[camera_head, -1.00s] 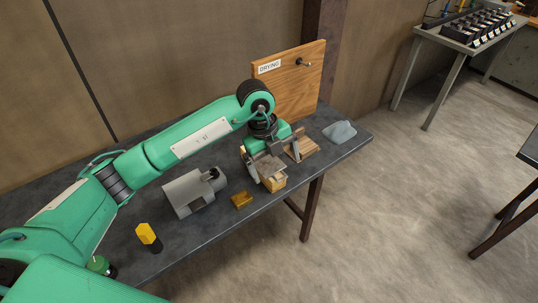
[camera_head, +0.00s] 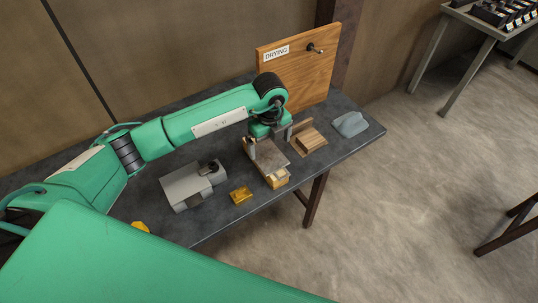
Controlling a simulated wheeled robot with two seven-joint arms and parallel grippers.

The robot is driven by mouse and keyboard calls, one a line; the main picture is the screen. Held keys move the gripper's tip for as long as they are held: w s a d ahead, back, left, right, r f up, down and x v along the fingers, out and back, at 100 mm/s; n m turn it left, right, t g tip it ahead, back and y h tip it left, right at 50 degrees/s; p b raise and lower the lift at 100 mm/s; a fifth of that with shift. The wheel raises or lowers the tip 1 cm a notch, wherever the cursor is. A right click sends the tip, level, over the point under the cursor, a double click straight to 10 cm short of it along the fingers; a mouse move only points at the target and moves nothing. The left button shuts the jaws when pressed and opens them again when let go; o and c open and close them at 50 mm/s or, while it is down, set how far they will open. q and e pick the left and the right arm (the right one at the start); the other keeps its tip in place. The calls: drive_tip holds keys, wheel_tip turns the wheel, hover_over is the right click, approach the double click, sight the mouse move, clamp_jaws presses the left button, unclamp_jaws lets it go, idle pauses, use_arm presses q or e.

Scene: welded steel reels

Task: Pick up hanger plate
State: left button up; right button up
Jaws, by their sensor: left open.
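A flat grey-brown plate, which I take to be the hanger plate (camera_head: 269,157), lies on a light wooden block (camera_head: 279,181) near the front edge of the dark bench. My left gripper (camera_head: 271,145) is at the far end of the plate, pointing down. Its jaws are open, one finger at the plate's left side and the other at its right. Whether either finger touches the plate cannot be told. My right gripper is not in view.
A grey machine (camera_head: 190,186) and a yellow block (camera_head: 240,194) lie left of the plate. A wooden block (camera_head: 308,141) and a grey cloth-like lump (camera_head: 350,124) lie right. An upright board marked DRYING (camera_head: 302,68) with a peg stands behind. My green arm link fills the foreground.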

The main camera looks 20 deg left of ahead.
sight(269, 157)
use_arm(q)
drive_tip(key=shift+a+f+p, duration=0.15)
drive_tip(key=shift+f+p, duration=0.55)
drive_tip(key=shift+f, duration=0.15)
drive_tip(key=f, duration=0.2)
drive_tip(key=shift+w+a+f+p, duration=0.1)
drive_tip(key=shift+w+f+p, duration=0.1)
drive_tip(key=shift+f+p, duration=0.15)
drive_tip(key=shift+f, duration=0.4)
drive_tip(key=c, duration=1.1)
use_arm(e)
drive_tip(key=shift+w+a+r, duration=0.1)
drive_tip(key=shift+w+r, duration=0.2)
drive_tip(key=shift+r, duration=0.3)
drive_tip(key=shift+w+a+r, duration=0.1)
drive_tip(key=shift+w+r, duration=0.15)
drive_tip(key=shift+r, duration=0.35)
